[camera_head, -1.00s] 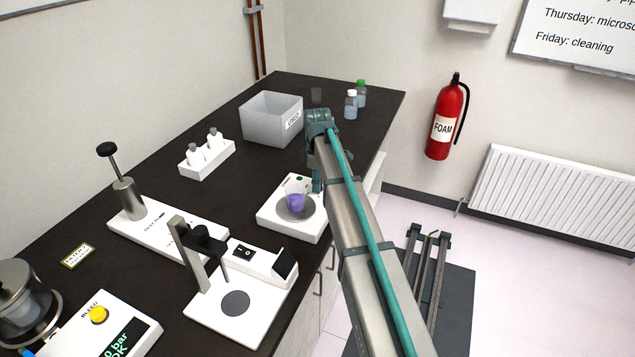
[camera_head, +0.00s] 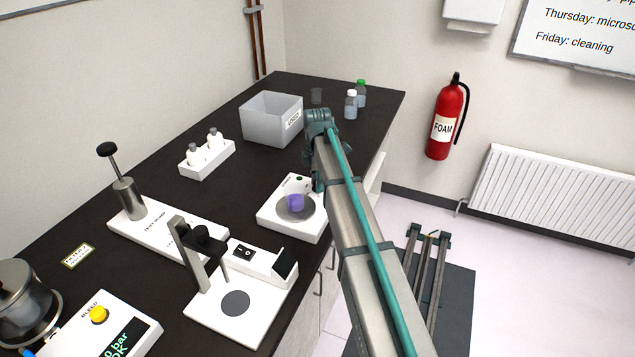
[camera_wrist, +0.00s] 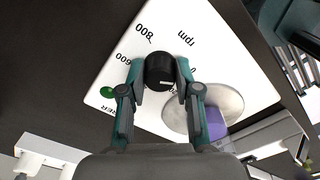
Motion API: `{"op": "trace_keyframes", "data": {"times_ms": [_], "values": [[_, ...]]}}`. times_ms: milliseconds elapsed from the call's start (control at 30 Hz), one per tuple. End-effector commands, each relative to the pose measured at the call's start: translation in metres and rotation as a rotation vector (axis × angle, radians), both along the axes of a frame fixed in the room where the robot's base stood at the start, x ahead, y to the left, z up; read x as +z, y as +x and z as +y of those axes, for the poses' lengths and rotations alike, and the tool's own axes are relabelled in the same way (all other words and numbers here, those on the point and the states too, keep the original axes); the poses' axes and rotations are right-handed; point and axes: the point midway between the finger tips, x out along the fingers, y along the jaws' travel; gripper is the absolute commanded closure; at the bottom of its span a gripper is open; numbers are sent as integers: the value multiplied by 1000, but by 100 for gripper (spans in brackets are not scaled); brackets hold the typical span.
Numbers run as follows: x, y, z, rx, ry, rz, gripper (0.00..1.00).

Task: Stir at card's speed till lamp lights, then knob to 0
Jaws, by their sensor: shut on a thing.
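The white stirrer (camera_head: 278,225) stands near the bench's right edge. A beaker with purple liquid (camera_head: 296,203) stands on its round grey plate (camera_wrist: 229,105). In the wrist view my gripper (camera_wrist: 160,73) is shut on the black knob (camera_wrist: 158,66), one finger on each side. The knob has a short white mark on its lower side. The printed 600, 800 and "rpm" show around it. The lamp (camera_wrist: 107,92) looks green; I cannot tell if it is lit. My wrist hides the knob in the head view. A small yellow-green edged card (camera_head: 78,256) lies at the left, its text too small to read.
A device with a grey post and dark disc (camera_head: 236,303) stands in front of the stirrer. A grey bin (camera_head: 262,121), a white rack (camera_head: 207,160) with bottles, and two capped bottles stand behind. The dark bench is clear between rack and stirrer.

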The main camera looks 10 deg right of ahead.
Motion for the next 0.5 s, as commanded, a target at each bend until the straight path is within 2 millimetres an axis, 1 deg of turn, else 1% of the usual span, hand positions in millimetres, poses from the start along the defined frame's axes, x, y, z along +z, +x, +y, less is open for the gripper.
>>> {"op": "trace_keyframes", "data": {"times_ms": [267,300,367,400,433,500], "values": [[1,1,0,0,0,-2,100],[1,1,0,0,0,-2,63],[1,1,0,0,0,-2,53],[0,1,0,0,0,-1,46],[0,1,0,0,0,-1,42],[0,0,0,0,0,-1,42]]}}
